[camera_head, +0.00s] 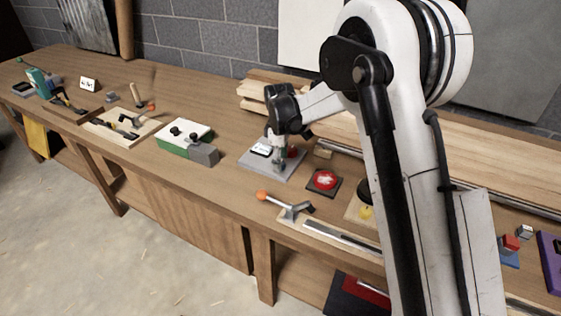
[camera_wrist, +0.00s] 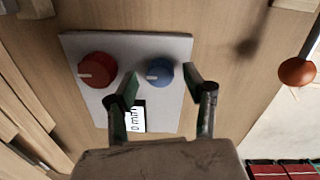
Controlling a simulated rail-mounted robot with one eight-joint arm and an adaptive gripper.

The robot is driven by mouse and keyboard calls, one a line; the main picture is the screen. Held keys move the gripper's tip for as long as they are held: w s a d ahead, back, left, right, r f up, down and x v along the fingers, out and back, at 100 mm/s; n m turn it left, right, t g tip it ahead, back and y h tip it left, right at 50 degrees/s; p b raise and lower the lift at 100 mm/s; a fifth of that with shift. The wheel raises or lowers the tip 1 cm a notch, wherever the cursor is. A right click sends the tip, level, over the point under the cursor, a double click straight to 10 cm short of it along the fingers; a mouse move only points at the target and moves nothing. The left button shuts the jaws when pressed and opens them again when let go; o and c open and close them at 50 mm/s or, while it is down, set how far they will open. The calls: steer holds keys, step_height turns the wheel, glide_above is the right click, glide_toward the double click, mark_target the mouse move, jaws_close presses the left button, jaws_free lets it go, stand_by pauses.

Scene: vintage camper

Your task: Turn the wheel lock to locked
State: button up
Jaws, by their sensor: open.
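No part in view is plainly marked as the wheel lock. A grey plate (camera_head: 258,163) on the bench carries a red knob (camera_head: 292,152) and a white label. In the wrist view, the plate (camera_wrist: 180,108) shows the red knob (camera_wrist: 97,70), a blue knob (camera_wrist: 159,73) and the label (camera_wrist: 136,119), which seems to read "0 min". Each knob has a pale pointer mark facing left. My gripper (camera_head: 279,167) points down over the plate. In the wrist view my gripper (camera_wrist: 164,82) is open and empty, its fingertips on either side of the blue knob; contact cannot be told.
A red disc on a dark plate (camera_head: 323,181) sits right of the grey plate. An orange-tipped lever clamp (camera_head: 286,207) lies in front. A green-and-white box (camera_head: 184,138) stands left. Boards (camera_head: 330,128) lie behind. Bare bench lies between the box and plate.

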steer(key=shift+f, duration=0.65)
steer(key=shift+c, duration=0.5)
steer(key=c, duration=1)
steer(key=shift+c, duration=0.2)
